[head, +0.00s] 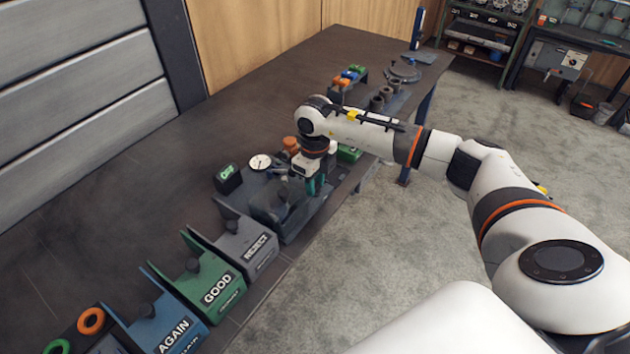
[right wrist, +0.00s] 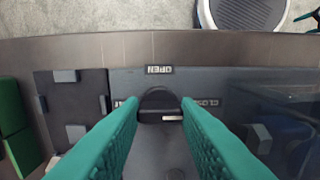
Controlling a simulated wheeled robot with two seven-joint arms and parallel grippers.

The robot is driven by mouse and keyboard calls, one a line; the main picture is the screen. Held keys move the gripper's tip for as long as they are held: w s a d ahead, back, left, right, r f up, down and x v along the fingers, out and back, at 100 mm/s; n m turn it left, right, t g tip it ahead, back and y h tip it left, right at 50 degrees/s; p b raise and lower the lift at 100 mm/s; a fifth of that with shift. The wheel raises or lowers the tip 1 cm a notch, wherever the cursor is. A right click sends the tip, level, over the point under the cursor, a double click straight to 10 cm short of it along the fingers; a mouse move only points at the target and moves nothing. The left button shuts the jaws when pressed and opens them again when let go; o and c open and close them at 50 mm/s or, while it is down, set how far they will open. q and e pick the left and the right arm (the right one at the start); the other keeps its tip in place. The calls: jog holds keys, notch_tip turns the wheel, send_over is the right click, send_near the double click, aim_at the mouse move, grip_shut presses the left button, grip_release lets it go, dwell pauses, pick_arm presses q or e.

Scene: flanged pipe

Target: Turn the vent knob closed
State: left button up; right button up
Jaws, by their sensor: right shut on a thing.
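The vent knob (right wrist: 160,103) is a dark, rounded knob on a grey panel in the right wrist view. An OPEN label (right wrist: 158,70) lies above it and a partly covered CLOSED label (right wrist: 207,102) to its right. A pale mark shows on the knob's lower right. My right gripper (right wrist: 160,110) has its green fingers on either side of the knob, shut on it. In the head view my right gripper (head: 314,186) points down at the bench fixture (head: 290,228), and the knob is hidden there. My left gripper is not in view.
A dial gauge (head: 260,162) and a small green-lit display (head: 228,177) stand by the fixture. Bins marked REJECT (head: 238,240), GOOD (head: 208,275) and AGAIN (head: 165,315) line the bench's near edge. The bench's back left is clear.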

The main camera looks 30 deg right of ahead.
jog(key=shift+w+r, duration=0.1)
jog(key=shift+r, duration=0.05)
jog(key=o, duration=0.7)
notch_tip(320, 180, up, 12)
jog(key=b, duration=0.2)
dwell(0.3)
